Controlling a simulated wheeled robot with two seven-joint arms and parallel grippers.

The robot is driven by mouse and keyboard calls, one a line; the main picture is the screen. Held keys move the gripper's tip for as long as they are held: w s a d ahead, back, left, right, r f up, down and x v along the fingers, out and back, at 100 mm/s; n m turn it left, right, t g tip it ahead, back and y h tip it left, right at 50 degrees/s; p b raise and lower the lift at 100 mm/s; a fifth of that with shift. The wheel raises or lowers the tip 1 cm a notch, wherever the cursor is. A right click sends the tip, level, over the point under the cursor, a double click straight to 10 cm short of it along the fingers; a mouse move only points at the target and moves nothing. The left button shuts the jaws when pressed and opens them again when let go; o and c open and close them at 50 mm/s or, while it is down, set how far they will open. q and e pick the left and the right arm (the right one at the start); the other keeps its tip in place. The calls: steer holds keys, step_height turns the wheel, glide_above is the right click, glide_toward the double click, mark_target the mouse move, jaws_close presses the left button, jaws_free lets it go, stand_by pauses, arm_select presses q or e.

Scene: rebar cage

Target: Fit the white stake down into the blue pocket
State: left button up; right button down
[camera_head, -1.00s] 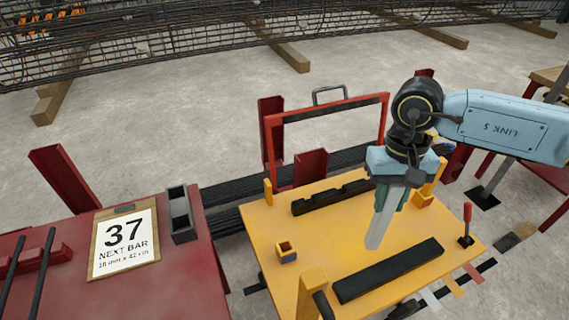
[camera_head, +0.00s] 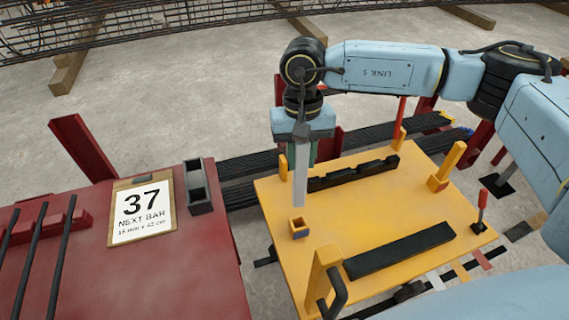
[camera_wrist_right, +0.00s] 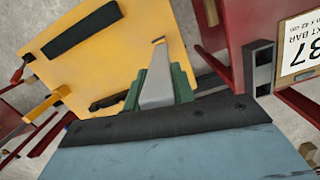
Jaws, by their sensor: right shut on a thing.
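The white stake (camera_head: 300,178) hangs almost upright in the head view, its lower tip just above and behind the small pocket. My right gripper (camera_head: 302,150) is shut on the stake's upper part. In the right wrist view the green fingers (camera_wrist_right: 165,90) flank the stake (camera_wrist_right: 158,75), which points away from the wrist. The pocket (camera_head: 299,228) is a small square socket with an orange-yellow rim and some blue low on its side, on the yellow table. In the wrist view the stake mostly hides it; a bit of orange rim shows at the tip. My left gripper is not in view.
The yellow table (camera_head: 375,220) carries a black notched bar (camera_head: 350,176), a long black bar (camera_head: 400,250) and yellow posts (camera_head: 447,165). A red table (camera_head: 90,260) at left holds a sign (camera_head: 142,208) and a grey two-hole block (camera_head: 198,187).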

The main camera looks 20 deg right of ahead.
steer(key=m, duration=0.3)
steer(key=m+p, duration=0.1)
steer(key=shift+w+a+f+m, duration=0.2)
steer(key=shift+w+f+m, duration=0.1)
steer(key=shift+w, duration=0.05)
steer(key=f+m+t+p, duration=0.1)
steer(key=m, duration=0.7)
steer(key=w+f+m+t+p, duration=0.1)
steer(key=f+m+p, duration=0.1)
steer(key=m, duration=0.6)
steer(key=d+f+m+p, duration=0.1)
steer(key=m+p, duration=0.1)
steer(key=m, duration=0.7)
steer(key=shift+w+f+t, duration=0.3)
steer(key=shift+w+t, duration=0.1)
steer(key=m, duration=0.2)
steer(key=d+f+m+p, duration=0.1)
steer(key=m, duration=0.1)
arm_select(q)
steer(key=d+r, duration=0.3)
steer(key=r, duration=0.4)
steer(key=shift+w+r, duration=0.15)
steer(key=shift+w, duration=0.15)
